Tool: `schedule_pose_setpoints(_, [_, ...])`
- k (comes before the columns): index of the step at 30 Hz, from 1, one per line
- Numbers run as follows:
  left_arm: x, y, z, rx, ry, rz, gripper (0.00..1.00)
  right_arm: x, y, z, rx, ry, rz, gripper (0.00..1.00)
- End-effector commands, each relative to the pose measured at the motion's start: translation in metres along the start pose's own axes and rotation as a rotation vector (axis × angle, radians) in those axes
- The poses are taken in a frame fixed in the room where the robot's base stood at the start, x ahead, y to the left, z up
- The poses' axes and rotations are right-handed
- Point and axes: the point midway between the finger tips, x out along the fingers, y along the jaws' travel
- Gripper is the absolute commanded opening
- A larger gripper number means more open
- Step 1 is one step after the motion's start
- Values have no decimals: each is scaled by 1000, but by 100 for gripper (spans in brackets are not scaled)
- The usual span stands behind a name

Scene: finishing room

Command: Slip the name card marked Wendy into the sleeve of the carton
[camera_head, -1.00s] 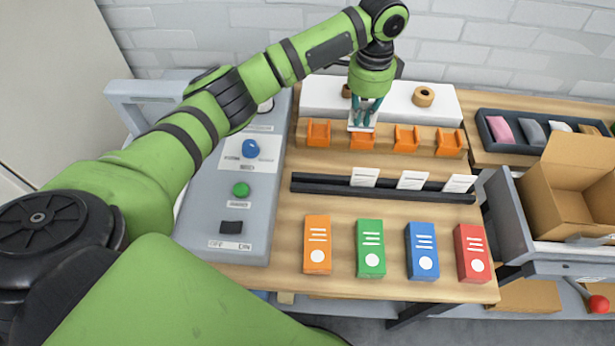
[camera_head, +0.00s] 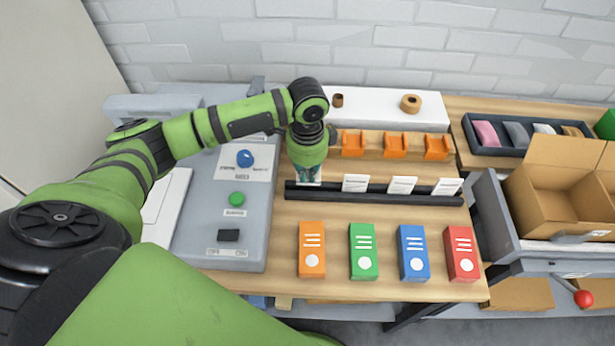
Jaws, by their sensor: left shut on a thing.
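My left gripper (camera_head: 308,170) is shut on a small white card (camera_head: 308,180), of which only the lower part shows. It holds the card at the left end of a black rail (camera_head: 380,196); I cannot tell whether the card touches the rail. Three more white cards stand along the rail: one near the middle (camera_head: 355,183), one to its right (camera_head: 402,185) and one at the right end (camera_head: 447,187). The names on the cards are too small to read. The open cardboard carton (camera_head: 545,200) stands at the right, with a pale sleeve-like piece (camera_head: 583,237) low on its front. My right gripper is not in view.
Orange, green, blue and red boxes (camera_head: 414,252) lie in front of the rail. Orange holders (camera_head: 395,144) stand behind it. A grey control panel (camera_head: 215,245) is at the left, a dark tray (camera_head: 475,145) at the back right, and a red knob (camera_head: 583,298) below the carton.

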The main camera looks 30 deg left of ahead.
Motion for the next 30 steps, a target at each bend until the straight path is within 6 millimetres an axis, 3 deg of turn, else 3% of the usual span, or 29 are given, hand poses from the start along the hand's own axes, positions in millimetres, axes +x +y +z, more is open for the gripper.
schedule_pose_setpoints(7, [33, 1, 0, 1, -3, 3, 0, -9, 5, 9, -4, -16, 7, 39])
schedule_pose_setpoints(18, [38, 1, 0, 2, -2, 2, 0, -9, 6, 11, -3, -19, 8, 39])
schedule_pose_setpoints(20, [38, 1, 0, 2, -2, 1, 26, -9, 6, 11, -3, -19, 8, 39])
schedule_pose_setpoints(21, [38, 1, 0, 2, -2, 1, 34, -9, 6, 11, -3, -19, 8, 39])
schedule_pose_setpoints(30, [37, 0, 0, 2, -2, 1, 34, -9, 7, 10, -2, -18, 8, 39])
